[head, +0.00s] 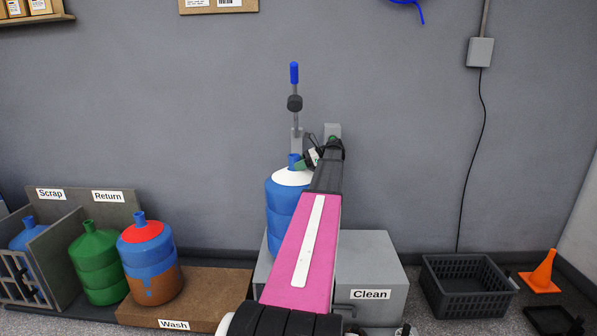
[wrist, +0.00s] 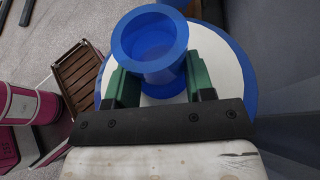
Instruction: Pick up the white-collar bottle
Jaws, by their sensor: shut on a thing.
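The white-collar bottle is a blue bottle (head: 280,204) with a white collar and a blue neck, upright in the middle of the head view on or just above the grey Clean block (head: 378,265); my arm hides its right side and base, so I cannot tell which. In the wrist view its open blue neck (wrist: 150,45) and white collar (wrist: 215,58) are close below. My gripper (wrist: 158,85) is shut on the blue neck, with a green finger on each side of it. In the head view my gripper (head: 306,161) is at the bottle's neck.
A red-collar bottle (head: 147,250) stands on the brown Wash block (head: 205,298), left. A green bottle (head: 99,262) and another blue bottle (head: 32,233) stand in the Return and Scrap bays. A black basket (head: 468,287) and orange cone (head: 541,272) are right. A blue-handled lever (head: 294,75) is behind.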

